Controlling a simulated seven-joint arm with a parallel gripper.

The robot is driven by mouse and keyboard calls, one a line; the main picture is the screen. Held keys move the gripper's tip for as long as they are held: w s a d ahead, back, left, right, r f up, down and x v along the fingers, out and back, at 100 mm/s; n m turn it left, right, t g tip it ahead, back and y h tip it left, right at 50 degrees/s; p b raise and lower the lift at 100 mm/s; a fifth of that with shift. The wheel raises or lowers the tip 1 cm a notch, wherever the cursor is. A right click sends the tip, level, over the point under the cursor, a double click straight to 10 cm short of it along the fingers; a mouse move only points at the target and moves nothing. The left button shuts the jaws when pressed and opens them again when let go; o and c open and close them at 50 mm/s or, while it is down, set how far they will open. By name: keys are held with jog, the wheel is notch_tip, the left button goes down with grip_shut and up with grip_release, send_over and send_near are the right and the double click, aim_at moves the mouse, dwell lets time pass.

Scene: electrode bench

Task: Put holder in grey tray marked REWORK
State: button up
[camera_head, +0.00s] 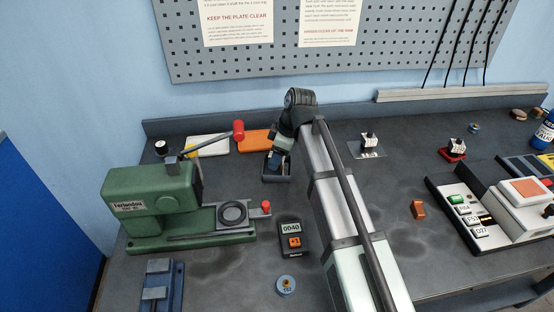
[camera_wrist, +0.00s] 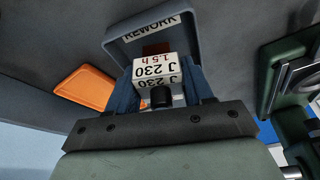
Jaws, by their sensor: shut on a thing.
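The holder (camera_wrist: 155,70) is a white block with a dark round stud, marked "J 230" and "1.5 h". My gripper (camera_wrist: 162,84) is shut on it, with one blue finger on each side. A brown part shows just past the block. The grey tray (camera_wrist: 113,48), marked REWORK, lies behind the holder in the wrist view. In the head view my gripper (camera_head: 277,158) points down at the grey tray (camera_head: 267,178) and hides much of its inside. I cannot tell whether the holder touches the tray floor.
An orange tray (camera_head: 257,141) and a white tray (camera_head: 208,148) lie left of the grey tray. The green press (camera_head: 150,208) with its red-knobbed lever stands close on the left. A meter (camera_head: 291,241) stands in front. Other white-topped blocks (camera_head: 369,139) stand to the right.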

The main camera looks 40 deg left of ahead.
jog(key=shift+f, duration=0.7)
jog(key=shift+f, duration=0.1)
jog(key=o, duration=1.1)
jog(key=shift+o, duration=0.2)
jog(key=v, duration=1.2)
